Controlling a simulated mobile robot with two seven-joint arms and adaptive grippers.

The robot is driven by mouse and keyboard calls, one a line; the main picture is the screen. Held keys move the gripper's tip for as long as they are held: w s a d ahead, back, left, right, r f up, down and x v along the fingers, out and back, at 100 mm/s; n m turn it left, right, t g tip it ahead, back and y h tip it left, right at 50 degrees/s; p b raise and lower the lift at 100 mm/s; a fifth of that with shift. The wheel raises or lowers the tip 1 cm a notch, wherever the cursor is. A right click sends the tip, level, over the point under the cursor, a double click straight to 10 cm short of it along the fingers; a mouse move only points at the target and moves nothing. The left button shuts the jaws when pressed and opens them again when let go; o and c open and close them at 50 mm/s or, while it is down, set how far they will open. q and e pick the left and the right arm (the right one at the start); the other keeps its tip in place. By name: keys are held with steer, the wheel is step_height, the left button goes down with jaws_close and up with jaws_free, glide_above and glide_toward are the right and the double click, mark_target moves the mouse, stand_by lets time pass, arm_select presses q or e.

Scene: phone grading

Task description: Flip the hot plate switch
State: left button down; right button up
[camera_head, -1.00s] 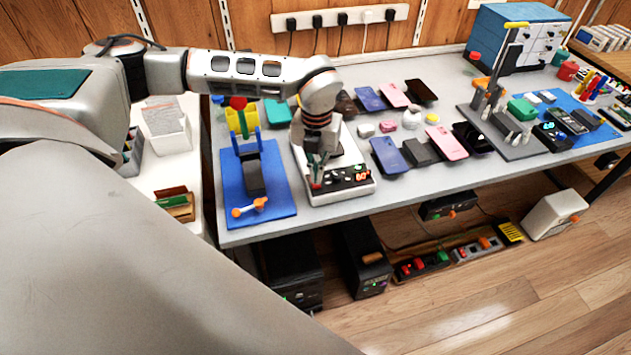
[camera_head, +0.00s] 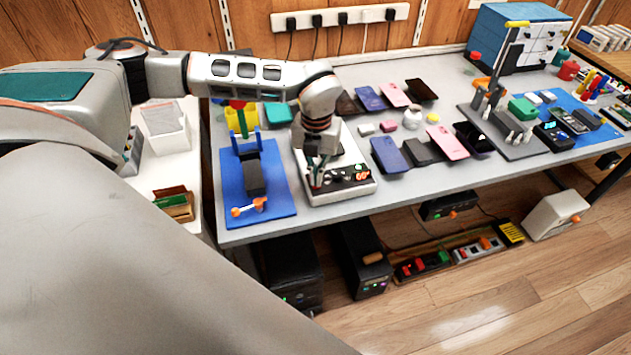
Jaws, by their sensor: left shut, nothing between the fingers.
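The hot plate (camera_head: 341,194) is a white, box-shaped unit near the front left of the grey bench. Its sloped front has a black control panel (camera_head: 345,176) with small knobs and a red-orange display at the right. My left gripper (camera_head: 316,184) reaches down over the left end of this panel, shut and empty. A small red part shows at its fingertips, probably the switch; I cannot tell whether they touch it or which way it is set. The gripper and wrist hide part of the plate's top. My right gripper is not in view.
A blue mat (camera_head: 232,206) with a black holder and an orange-ended tool lies just left of the hot plate. Several phones (camera_head: 389,154) lie to the right. A grey stand (camera_head: 515,145) and a blue cabinet (camera_head: 508,40) are further right.

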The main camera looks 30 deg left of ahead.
arm_select(q)
steer(key=shift+f, duration=0.55)
stand_by(0.4)
steer(key=shift+r+p, duration=1.35)
steer(key=shift+r, duration=0.65)
steer(key=shift+r+p, duration=1.2)
steer(key=shift+r, duration=0.35)
